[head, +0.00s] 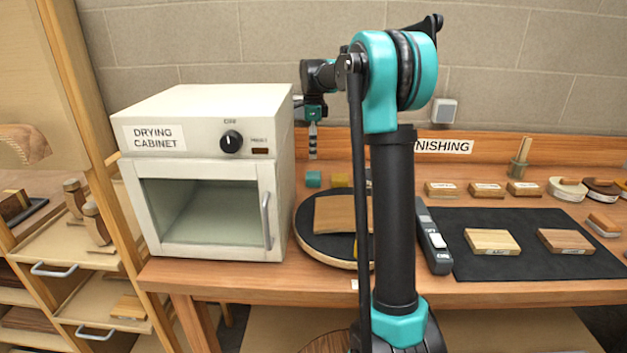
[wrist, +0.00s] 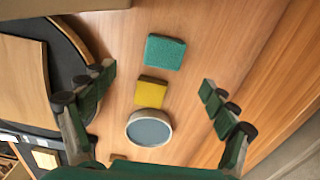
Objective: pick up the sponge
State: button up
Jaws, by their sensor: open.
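A teal, rough-faced block (wrist: 165,51) that looks like a sponge lies flat on the wooden bench in the wrist view; it also shows in the head view (head: 313,179), right of the cabinet. A smaller yellow block (wrist: 151,92) lies close to it, apart from it, and could also be a sponge; in the head view it is partly hidden by my arm. My gripper (wrist: 157,80) is open and empty, its fingers spread on either side of the blocks. In the head view my gripper (head: 312,143) hangs above the teal block, clear of the bench.
A round tin (wrist: 149,128) stands close to the yellow block. The drying cabinet (head: 205,260) stands left of the blocks. A round dark turntable (head: 306,238) with a wooden panel lies in front. A black mat (head: 520,265) with wooden blocks lies to the right. A wall rises behind.

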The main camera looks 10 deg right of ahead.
send_over(313, 174)
jog(key=f, duration=0.4)
jog(key=s+f, duration=0.1)
jog(key=shift+f, duration=0.4)
jog(key=f, duration=0.2)
jog(key=w+f, duration=0.1)
jog(key=f, duration=0.1)
jog(key=shift+d, duration=0.1)
jog(key=shift+s+f, duration=0.1)
jog(key=shift+f, duration=0.55)
jog(key=c, duration=1)
